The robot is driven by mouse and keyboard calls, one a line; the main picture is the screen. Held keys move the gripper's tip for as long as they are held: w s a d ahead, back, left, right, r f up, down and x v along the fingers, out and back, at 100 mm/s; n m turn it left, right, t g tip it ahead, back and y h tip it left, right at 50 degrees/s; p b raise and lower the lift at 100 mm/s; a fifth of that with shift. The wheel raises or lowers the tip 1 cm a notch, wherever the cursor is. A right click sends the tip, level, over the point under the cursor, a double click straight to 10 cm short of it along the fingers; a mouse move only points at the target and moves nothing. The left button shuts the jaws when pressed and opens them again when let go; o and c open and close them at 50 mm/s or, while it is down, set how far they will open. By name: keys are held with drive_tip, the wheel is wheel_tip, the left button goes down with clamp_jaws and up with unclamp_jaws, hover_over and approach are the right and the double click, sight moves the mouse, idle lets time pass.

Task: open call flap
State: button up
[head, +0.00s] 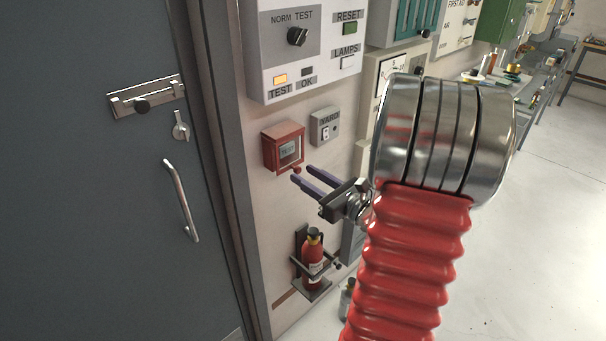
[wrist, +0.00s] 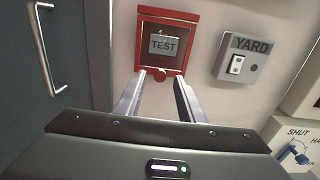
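The red call box (head: 270,150) is on the pale wall right of the grey door. Its red-framed flap (wrist: 144,40) has a window with a "TEST" plate (wrist: 164,45) showing in it. The flap looks closed, with a small red knob (wrist: 160,73) at its lower edge. My gripper (head: 300,174) is open, its two fingers pointing at the lower part of the box. In the wrist view my gripper (wrist: 161,82) has the knob between its fingertips in the picture. I cannot tell whether the fingers touch the knob or how much depth separates them.
A grey "YARD" switch box (head: 325,126) is just right of the red box. A white test panel (head: 300,50) is above. A fire extinguisher (head: 312,255) hangs in a bracket below. The grey door (head: 90,200) with its handle (head: 180,200) is at left. Open floor lies right.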

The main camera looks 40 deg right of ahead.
drive_tip(key=shift+w, duration=1.05)
drive_tip(key=shift+c, duration=0.4)
clamp_jaws()
